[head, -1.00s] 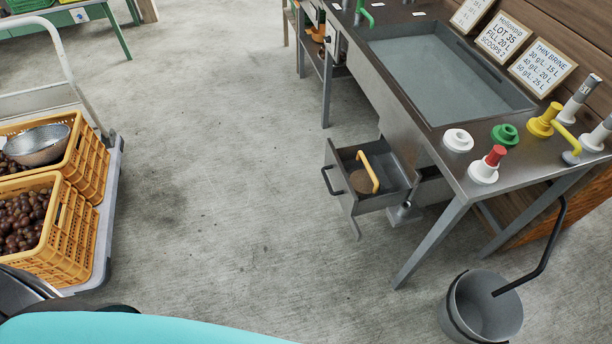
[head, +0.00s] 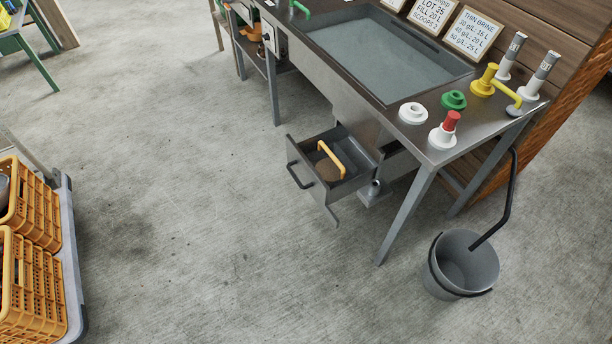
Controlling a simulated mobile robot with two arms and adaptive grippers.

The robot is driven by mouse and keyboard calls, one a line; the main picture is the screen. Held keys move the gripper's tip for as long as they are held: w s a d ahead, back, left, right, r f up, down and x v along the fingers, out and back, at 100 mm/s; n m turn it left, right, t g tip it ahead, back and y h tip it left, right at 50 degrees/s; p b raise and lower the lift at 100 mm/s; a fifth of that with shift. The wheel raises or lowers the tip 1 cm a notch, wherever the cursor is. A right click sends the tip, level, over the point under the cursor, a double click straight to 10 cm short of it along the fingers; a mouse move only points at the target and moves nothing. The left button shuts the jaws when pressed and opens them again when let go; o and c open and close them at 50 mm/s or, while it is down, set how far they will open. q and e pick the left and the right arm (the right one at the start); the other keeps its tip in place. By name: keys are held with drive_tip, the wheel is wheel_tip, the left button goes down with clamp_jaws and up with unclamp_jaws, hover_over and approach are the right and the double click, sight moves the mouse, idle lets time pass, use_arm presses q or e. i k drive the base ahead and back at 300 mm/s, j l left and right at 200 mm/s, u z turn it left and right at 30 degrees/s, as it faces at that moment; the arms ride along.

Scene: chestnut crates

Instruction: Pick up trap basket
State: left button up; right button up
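The handle rises to about the drawer's rim, and the drawer walls hide the basket's lower part. Neither of my grippers shows in the head view.
The steel sink bench (head: 477,139) stands behind the drawer, with white, green, red and yellow fittings on top. A grey bucket (head: 463,268) stands on the floor at right. Orange crates (head: 38,288) on a cart are at left. The floor between is clear.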

sight(335, 167)
drive_tip(key=i+l+z, duration=0.15)
drive_tip(key=i+l, duration=0.8)
drive_tip(key=i, duration=0.15)
